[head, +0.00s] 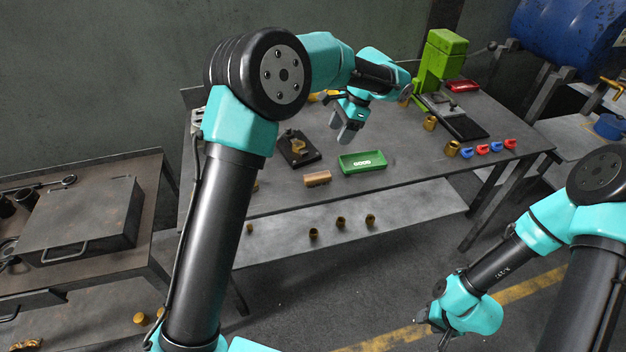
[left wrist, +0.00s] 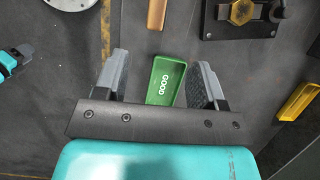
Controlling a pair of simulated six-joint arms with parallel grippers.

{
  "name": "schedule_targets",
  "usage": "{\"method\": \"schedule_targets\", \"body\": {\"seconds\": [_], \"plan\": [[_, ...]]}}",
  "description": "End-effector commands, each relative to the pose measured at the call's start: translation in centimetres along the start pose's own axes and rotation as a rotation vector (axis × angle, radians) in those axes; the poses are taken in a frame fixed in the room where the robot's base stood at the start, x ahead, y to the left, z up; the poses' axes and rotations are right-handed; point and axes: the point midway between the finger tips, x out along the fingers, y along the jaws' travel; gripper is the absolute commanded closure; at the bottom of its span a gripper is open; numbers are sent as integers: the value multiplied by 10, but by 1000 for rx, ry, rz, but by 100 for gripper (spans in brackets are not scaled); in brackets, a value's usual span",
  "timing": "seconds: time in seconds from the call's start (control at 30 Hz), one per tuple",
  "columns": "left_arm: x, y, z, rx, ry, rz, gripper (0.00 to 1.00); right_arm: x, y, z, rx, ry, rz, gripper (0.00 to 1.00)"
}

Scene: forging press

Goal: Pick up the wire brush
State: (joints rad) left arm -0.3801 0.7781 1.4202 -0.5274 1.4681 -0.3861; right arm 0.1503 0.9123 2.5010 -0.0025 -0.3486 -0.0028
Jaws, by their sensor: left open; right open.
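A small brown wooden block, which looks like the wire brush (head: 317,178), lies on the grey workbench left of the green GOOD tray (head: 362,167). Its bristles cannot be made out. In the left wrist view the brush (left wrist: 156,14) is cut by the top edge, beyond the tray (left wrist: 166,66). My right gripper (head: 430,326) is open and low at the right, away from the bench.
A green press (head: 440,65), brass cups and red and blue pieces (head: 482,149) occupy the bench's right side. A lower shelf (head: 350,205) holds several brass pieces. The bench front edge lies close to the brush.

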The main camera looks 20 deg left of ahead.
Motion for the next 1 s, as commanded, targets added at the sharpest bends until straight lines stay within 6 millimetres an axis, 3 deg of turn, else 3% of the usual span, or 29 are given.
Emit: {"method": "schedule_targets", "body": {"seconds": [0.27, 0.8, 1.0], "plan": [[10, 0, 0, -2, -1, 2, 36, 0, 0, 0, 0, 0, 0, 57], [98, 1, 0, -2, -1, 4, 36, 0, 0, 0, 0, 0, 0, 57], [120, 1, 0, -3, 0, 3, 36, 0, 0, 0, 0, 0, 0, 57]]}}
